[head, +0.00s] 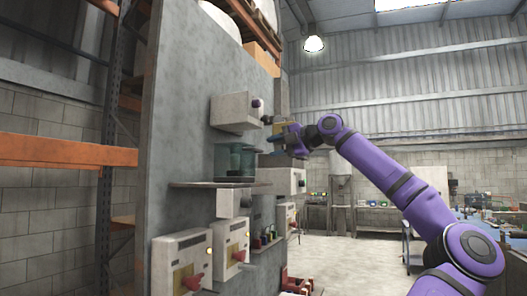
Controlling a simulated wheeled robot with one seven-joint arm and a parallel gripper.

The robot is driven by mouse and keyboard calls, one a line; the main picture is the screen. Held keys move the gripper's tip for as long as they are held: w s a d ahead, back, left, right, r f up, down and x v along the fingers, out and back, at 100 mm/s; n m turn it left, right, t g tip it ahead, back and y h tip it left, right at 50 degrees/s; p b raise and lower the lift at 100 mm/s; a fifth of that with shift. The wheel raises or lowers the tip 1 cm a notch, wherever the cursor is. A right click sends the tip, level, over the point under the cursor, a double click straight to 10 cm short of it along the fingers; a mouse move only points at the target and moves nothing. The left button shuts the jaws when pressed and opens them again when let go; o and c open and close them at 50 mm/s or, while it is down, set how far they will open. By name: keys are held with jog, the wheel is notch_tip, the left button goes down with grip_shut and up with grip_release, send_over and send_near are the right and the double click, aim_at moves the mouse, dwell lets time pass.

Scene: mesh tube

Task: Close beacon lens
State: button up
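My purple arm reaches in from the right. My gripper (286,139) is at the right side of the grey upright panel, small and dark, and its fingers cannot be made out. A small blue part (275,139) shows right beside the gripper; whether they touch is unclear. A teal see-through housing (235,161) stands on a ledge on the panel, left of and a little below my gripper. I cannot tell for certain which of these is the beacon lens, nor whether the lens is open.
The grey panel (180,110) carries a white box with a dark knob (236,112) above the housing. The ledge (205,185) juts out below it. White boxes with red handles (184,265) sit lower. Orange racking (60,151) stands at left. Open floor (335,258) lies to the right.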

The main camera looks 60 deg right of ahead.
jog(key=shift+v, duration=2.65)
jog(key=shift+a, duration=0.15)
